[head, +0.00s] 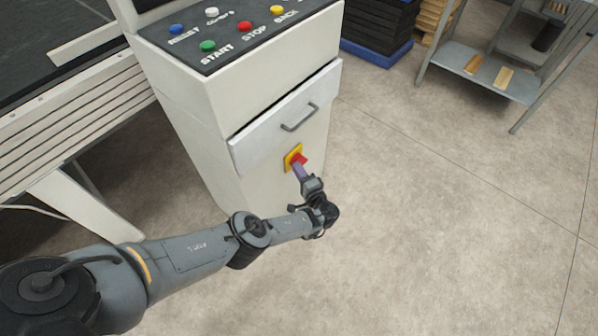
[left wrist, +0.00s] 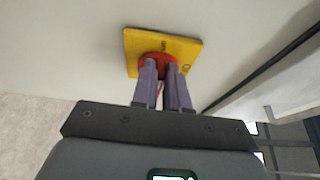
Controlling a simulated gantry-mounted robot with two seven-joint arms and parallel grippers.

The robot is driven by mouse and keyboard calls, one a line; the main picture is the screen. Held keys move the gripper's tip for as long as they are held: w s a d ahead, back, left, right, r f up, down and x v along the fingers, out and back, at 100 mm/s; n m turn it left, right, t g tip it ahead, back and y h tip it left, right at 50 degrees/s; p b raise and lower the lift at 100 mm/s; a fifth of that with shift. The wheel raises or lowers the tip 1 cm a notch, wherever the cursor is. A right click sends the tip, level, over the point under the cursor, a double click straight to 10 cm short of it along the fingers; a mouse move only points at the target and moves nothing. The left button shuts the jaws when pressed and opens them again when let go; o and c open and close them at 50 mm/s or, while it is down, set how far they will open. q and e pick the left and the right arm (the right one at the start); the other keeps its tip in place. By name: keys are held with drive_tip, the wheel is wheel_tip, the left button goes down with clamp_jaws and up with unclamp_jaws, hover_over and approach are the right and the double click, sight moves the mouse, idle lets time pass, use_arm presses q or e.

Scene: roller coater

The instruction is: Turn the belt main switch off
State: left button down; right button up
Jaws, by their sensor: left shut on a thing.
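The belt main switch is a red knob (head: 299,159) on a yellow square plate (head: 290,154), on the front of the white cabinet below a drawer. In the left wrist view the yellow plate (left wrist: 187,48) and the red knob (left wrist: 157,57) show at the top centre. My left gripper (head: 299,168) is at the knob, and its purple fingers (left wrist: 163,75) are shut on it. The fingers hide part of the knob, so its exact turn position is hard to read. My right gripper is not in view.
A grey-handled drawer (head: 287,118) sits right above the switch. The sloped panel (head: 237,38) above carries several coloured buttons. A conveyor (head: 75,95) stands at left and a metal shelf (head: 478,72) at right. The floor between is clear.

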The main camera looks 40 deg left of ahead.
use_arm(q)
drive_tip(key=shift+n, duration=0.3)
drive_tip(key=c, duration=1.1)
unclamp_jaws()
drive_tip(key=shift+c, duration=0.2)
drive_tip(key=p+v, duration=0.2)
drive_tip(key=v, duration=0.8)
drive_tip(key=shift+s+d+f, duration=0.2)
drive_tip(key=shift+d, duration=0.15)
